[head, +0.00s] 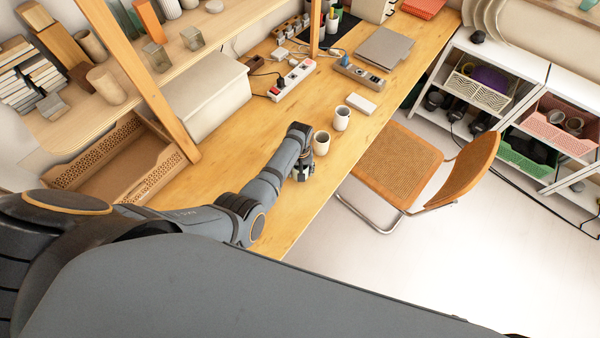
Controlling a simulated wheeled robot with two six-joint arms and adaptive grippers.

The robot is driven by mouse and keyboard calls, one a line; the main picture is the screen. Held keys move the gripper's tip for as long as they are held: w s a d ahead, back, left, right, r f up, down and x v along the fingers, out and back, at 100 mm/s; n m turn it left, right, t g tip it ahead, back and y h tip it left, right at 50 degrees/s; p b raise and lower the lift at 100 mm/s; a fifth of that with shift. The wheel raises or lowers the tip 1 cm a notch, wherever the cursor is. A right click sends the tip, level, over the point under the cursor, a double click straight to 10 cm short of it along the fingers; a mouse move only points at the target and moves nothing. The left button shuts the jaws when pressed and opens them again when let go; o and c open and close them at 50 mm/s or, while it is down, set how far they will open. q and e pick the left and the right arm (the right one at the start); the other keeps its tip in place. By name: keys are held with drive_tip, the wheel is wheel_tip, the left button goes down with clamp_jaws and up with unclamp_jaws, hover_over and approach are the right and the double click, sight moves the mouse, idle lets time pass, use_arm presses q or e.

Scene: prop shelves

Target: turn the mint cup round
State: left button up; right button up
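Two pale cups stand upright on the wooden desk beside my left arm. The nearer cup (321,144) looks beige. The farther cup (342,118) looks off-white. Neither shows a clear mint colour at this size, so I cannot tell which is the mint cup. My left gripper (301,178) points down low over the desk, just in front of and to the left of the nearer cup. It appears apart from that cup. Its fingers are small and partly hidden by its own wrist, so its opening and anything between the fingers cannot be made out. My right gripper is not in view.
Behind the cups lie a white box (361,103), a power strip (291,79) and a laptop (385,47). A chair (396,166) stands at the desk's right edge. A wooden shelf post (140,75) rises left of my arm. Bare desk lies around the gripper.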

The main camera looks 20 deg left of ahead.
use_arm(q)
drive_tip(key=n+b, duration=0.4)
drive_tip(key=n, duration=0.6)
drive_tip(key=shift+f+b, duration=0.2)
drive_tip(key=shift+b, duration=0.15)
drive_tip(key=shift+n+b, duration=0.35)
drive_tip(key=shift+n, duration=0.15)
drive_tip(key=n+p, duration=0.1)
drive_tip(key=r+n+p, duration=0.1)
drive_tip(key=n, duration=0.1)
drive_tip(key=shift+r, duration=0.1)
drive_tip(key=n+p, duration=0.1)
drive_tip(key=n, duration=0.3)
drive_tip(key=n+p, duration=0.1)
drive_tip(key=n, duration=0.5)
drive_tip(key=shift+f+n, duration=0.4)
drive_tip(key=shift+f, duration=0.25)
drive_tip(key=shift+f+b, duration=0.4)
drive_tip(key=shift+f, duration=0.1)
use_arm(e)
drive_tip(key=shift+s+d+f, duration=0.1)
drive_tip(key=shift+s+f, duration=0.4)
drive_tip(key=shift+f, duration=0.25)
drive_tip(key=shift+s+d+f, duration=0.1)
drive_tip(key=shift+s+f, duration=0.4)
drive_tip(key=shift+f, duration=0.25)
use_arm(q)
drive_tip(key=shift+f, duration=0.15)
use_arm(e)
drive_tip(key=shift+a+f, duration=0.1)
